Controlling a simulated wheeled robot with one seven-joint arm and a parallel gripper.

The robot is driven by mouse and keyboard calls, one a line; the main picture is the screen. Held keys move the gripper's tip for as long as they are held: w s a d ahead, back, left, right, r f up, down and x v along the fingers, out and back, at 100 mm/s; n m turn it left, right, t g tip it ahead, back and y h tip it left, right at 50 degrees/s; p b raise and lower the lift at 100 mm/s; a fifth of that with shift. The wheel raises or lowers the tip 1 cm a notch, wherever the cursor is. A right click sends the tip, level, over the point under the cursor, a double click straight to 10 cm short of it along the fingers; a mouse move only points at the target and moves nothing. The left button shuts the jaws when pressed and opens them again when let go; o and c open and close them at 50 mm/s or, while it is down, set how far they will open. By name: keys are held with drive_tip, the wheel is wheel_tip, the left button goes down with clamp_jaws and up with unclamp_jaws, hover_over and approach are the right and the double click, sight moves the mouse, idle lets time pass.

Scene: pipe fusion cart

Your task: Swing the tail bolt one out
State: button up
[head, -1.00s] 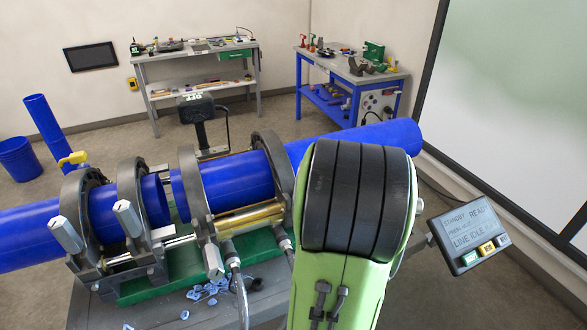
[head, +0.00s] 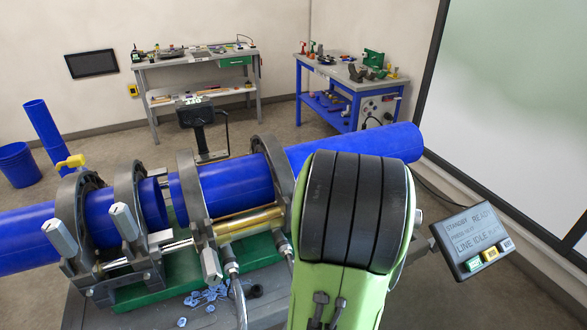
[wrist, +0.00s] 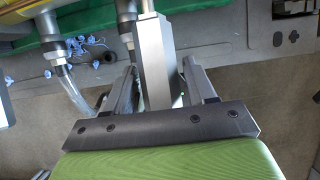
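A grey, square-sided tail bolt handle (wrist: 155,65) stands between the two fingers of my gripper (wrist: 158,75) in the wrist view. The fingers lie on either side of it, apparently with narrow gaps. In the head view my own arm hides my gripper and this handle. Three similar handles show there: one at far left (head: 60,238), one beside it (head: 125,222) and one near the hoses (head: 212,268). I cannot tell from any marking which is number one. The clamp rings (head: 188,200) are closed around the blue pipe (head: 232,190).
Hoses (wrist: 68,85) and blue shavings (wrist: 92,48) lie left of my gripper. A control panel (head: 473,240) stands at right, its screen showing standby and line idle. A grey bench (head: 205,57) and a blue bench (head: 345,75) stand behind, with open floor between.

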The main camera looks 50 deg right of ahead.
drive_tip(key=o, duration=0.8)
drive_tip(key=shift+r, duration=0.1)
drive_tip(key=p+v, duration=0.7)
drive_tip(key=v, duration=0.2)
drive_tip(key=shift+p, duration=0.3)
